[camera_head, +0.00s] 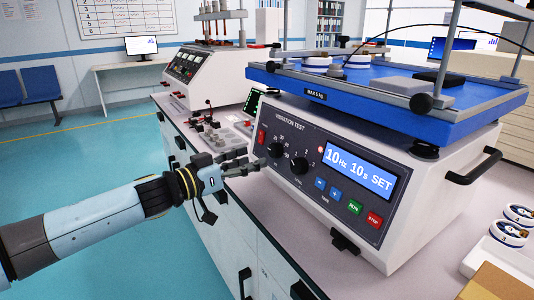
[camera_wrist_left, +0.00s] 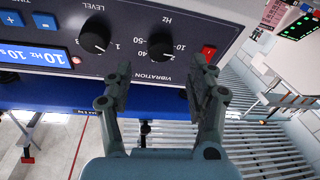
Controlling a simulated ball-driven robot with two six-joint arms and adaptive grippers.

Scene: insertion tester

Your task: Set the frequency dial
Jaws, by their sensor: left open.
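The vibration tester (camera_head: 340,215) has a dark panel and a lit display (camera_head: 357,173) reading 10 Hz, 10 s, SET. The frequency dial (camera_head: 276,149) is a black knob beside a red switch (camera_head: 261,136). A second black knob, the level dial (camera_head: 299,166), sits to its right. My left gripper (camera_head: 246,160) is open and empty, just left of the panel. In the left wrist view, my left gripper (camera_wrist_left: 162,66) has its fingers spread, with the frequency dial (camera_wrist_left: 160,46) between and beyond the tips; contact cannot be told. The level dial (camera_wrist_left: 95,41) is left of it there. My right gripper is not in view.
Blue and green buttons and a red stop button (camera_head: 374,220) line the panel's lower edge. A blue platform (camera_head: 400,95) overhangs the tester. Another white tester (camera_head: 205,75) stands behind on the bench. Open floor (camera_head: 100,150) lies to the left.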

